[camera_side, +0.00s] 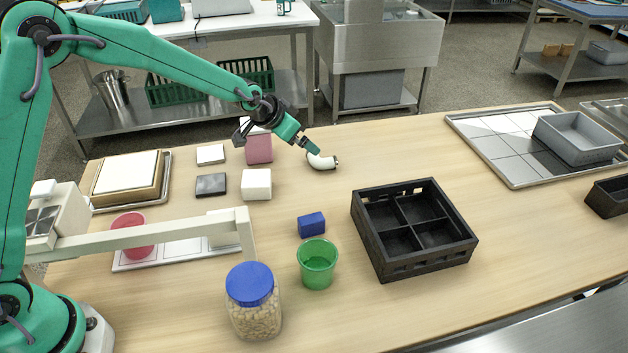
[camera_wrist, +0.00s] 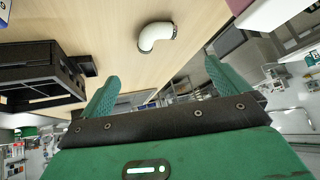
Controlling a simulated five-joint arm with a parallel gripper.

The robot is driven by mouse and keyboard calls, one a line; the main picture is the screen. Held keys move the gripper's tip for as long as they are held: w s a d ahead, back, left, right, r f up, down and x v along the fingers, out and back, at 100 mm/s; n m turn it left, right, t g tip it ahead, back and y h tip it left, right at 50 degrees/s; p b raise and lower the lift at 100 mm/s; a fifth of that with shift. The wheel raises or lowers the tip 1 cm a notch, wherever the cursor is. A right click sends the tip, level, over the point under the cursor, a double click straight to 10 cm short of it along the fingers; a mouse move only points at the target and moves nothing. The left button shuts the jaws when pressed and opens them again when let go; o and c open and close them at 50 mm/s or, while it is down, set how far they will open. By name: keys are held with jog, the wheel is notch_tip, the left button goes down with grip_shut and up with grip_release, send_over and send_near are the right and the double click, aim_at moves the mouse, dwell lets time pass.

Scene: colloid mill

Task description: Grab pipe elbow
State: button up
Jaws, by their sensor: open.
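In the wrist view the pipe elbow (camera_wrist: 156,36) lies ahead of the jaws, slightly above the middle of the gap, apart from both fingers. My gripper (camera_side: 310,147) has green fingers and is just above and to the left of the elbow in the side view. In the wrist view my gripper (camera_wrist: 161,78) has its two fingers spread wide with nothing between them.
A pink block (camera_side: 258,150) and a white block (camera_side: 256,184) stand left of the elbow. A black divided crate (camera_side: 372,238), a blue block (camera_side: 311,224), a green cup (camera_side: 318,264) and a blue-lidded jar (camera_side: 253,302) stand nearer.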

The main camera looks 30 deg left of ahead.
send_near(321, 156)
jog(key=shift+w+d+f+m, duration=0.3)
jog(key=shift+w+f, duration=0.15)
jog(key=shift+f, duration=0.3)
jog(key=shift+x, duration=1.3)
jog(key=shift+w, duration=0.1)
jog(key=shift+a+x, duration=0.1)
jog(key=shift+x, duration=1.15)
jog(key=shift+a+x, duration=0.15)
jog(key=shift+x, duration=1.1)
jog(key=c, duration=1.3)
